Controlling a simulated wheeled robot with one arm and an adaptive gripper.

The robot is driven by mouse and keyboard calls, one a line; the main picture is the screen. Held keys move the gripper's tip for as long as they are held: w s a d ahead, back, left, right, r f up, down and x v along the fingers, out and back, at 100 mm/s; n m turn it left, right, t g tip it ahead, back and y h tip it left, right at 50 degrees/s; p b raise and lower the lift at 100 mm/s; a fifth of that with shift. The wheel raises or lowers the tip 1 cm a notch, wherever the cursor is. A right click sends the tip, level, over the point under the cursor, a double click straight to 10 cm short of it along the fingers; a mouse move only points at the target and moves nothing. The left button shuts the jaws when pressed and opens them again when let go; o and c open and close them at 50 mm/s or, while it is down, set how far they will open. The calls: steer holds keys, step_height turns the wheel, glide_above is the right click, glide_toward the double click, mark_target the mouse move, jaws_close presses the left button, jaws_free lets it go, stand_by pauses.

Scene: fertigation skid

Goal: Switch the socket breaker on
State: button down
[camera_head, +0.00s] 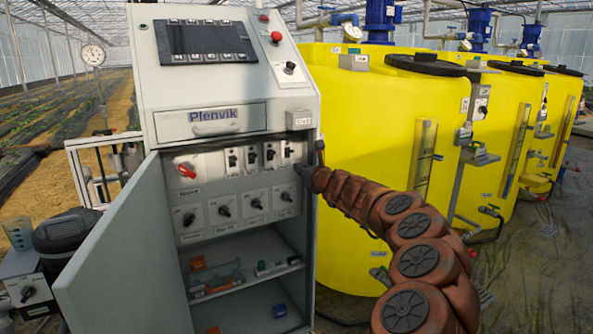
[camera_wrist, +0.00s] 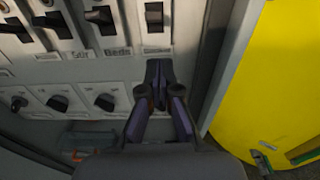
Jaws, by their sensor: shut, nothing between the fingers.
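A row of breakers with black levers sits at the top of the white panel inside the open cabinet. The rightmost breaker (camera_head: 288,152) is nearest my gripper; in the wrist view its black lever (camera_wrist: 154,13) shows above a small label (camera_wrist: 157,50) too blurred to read surely. I cannot tell whether this lever is on or off. My gripper (camera_wrist: 158,68) is shut and empty, its fingertips just below that label, in front of the panel. In the head view my gripper (camera_head: 305,171) is small and dark at the cabinet's right edge, partly hidden by my arm.
The cabinet door (camera_head: 125,250) stands open to the left. The cabinet's right side wall (camera_wrist: 222,60) is close beside my gripper. Rotary knobs (camera_wrist: 57,103) sit lower on the panel. A yellow tank (camera_head: 365,120) stands to the right.

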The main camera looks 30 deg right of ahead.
steer(key=s+r+p, duration=0.1)
steer(key=s+r, duration=0.4)
steer(key=s, duration=0.1)
steer(key=shift+a+r+p, duration=0.15)
steer(key=shift+a+p, duration=0.1)
steer(key=shift+p, duration=0.05)
stand_by(0.3)
